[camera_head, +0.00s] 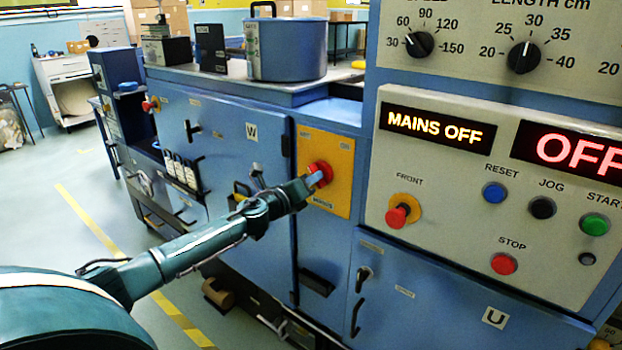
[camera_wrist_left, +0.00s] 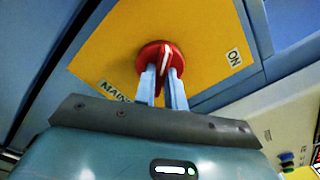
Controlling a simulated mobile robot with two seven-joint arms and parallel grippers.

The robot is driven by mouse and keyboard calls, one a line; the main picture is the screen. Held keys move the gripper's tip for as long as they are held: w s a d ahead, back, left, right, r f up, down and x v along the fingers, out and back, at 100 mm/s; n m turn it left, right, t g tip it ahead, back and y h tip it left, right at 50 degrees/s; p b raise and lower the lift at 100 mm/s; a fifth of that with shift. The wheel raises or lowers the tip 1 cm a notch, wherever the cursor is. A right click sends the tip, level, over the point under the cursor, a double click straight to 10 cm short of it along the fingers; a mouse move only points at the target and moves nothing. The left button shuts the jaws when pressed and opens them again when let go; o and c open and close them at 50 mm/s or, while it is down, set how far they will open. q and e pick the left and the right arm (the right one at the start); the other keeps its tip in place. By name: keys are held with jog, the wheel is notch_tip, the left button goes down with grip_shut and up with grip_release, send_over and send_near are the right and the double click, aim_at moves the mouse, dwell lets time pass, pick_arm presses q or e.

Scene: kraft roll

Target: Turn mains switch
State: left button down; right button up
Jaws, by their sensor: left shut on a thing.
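The mains switch is a red round knob (camera_head: 320,173) on a yellow plate (camera_head: 338,148) on the front of the blue machine. In the left wrist view the red knob (camera_wrist_left: 155,55) carries a white line and sits on the yellow plate (camera_wrist_left: 200,38), with "ON" at the right and "MAINS" below. My left gripper (camera_head: 312,181) reaches it from the left. In the left wrist view its two fingers (camera_wrist_left: 160,80) are shut on the knob's grip, which they partly hide. A lit display (camera_head: 437,129) reads "MAINS OFF". My right gripper is not in view.
Right of the plate is a grey control panel (camera_head: 455,185) with a red knob marked "FRONT" (camera_head: 403,211) and several push buttons. A blue pot (camera_head: 287,48) stands on the machine top. Door handles (camera_head: 355,317) stick out below. The floor at left is open.

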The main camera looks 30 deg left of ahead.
pick_arm(q)
jog(key=shift+n, duration=0.7)
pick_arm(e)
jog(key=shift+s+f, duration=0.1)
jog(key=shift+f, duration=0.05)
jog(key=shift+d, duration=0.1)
pick_arm(q)
jog(key=c, duration=1.5)
grip_release()
jog(key=shift+o, duration=0.2)
jog(key=s+a+b, duration=0.1)
jog(key=s+b, duration=0.1)
jog(key=s, duration=1.1)
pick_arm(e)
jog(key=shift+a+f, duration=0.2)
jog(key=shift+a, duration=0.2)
